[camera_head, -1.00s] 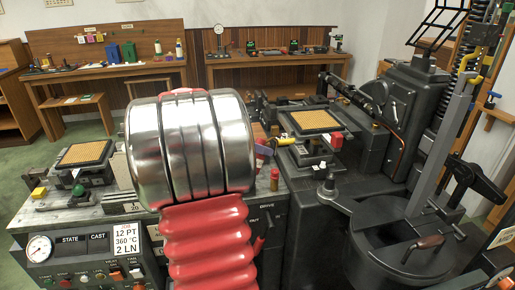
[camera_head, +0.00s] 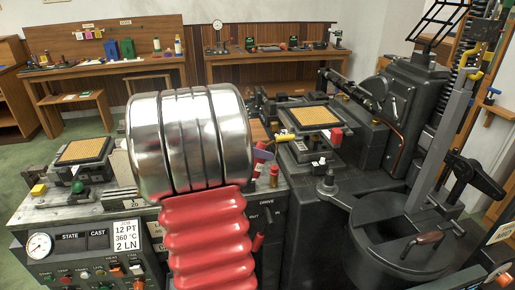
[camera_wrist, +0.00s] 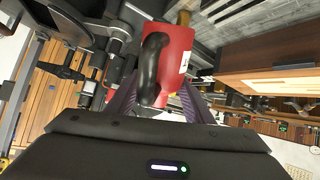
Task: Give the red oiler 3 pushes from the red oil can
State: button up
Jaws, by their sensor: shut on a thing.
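The red oil can (camera_wrist: 178,48) is between the purple fingers of my gripper (camera_wrist: 160,88) in the wrist view. Its black curved handle faces the camera, and a brass-coloured part shows at its far end. My gripper is shut on the can. In the head view my silver and red arm hides most of the gripper and the can; a purple finger (camera_head: 263,154) shows at the arm's right edge. A small red-topped fitting, probably the red oiler (camera_head: 274,176), stands upright on the machine just below that finger. I cannot tell whether the can touches it.
The control panel (camera_head: 84,262) with gauge and job card is at front left. A pad with a tan top (camera_head: 85,151) lies on the machine's left, another (camera_head: 314,116) on its right. A dark round pot (camera_head: 405,240) stands at right. Benches line the back wall.

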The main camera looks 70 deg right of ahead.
jog(key=shift+f, duration=1.5)
jog(key=shift+f, duration=0.85)
jog(key=shift+r, duration=0.15)
dwell(0.3)
jog(key=shift+r, duration=1)
jog(key=shift+w+f, duration=0.1)
jog(key=shift+f, duration=1.05)
dwell(0.6)
jog(key=shift+r, duration=1.15)
jog(key=shift+f, duration=0.7)
dwell(0.6)
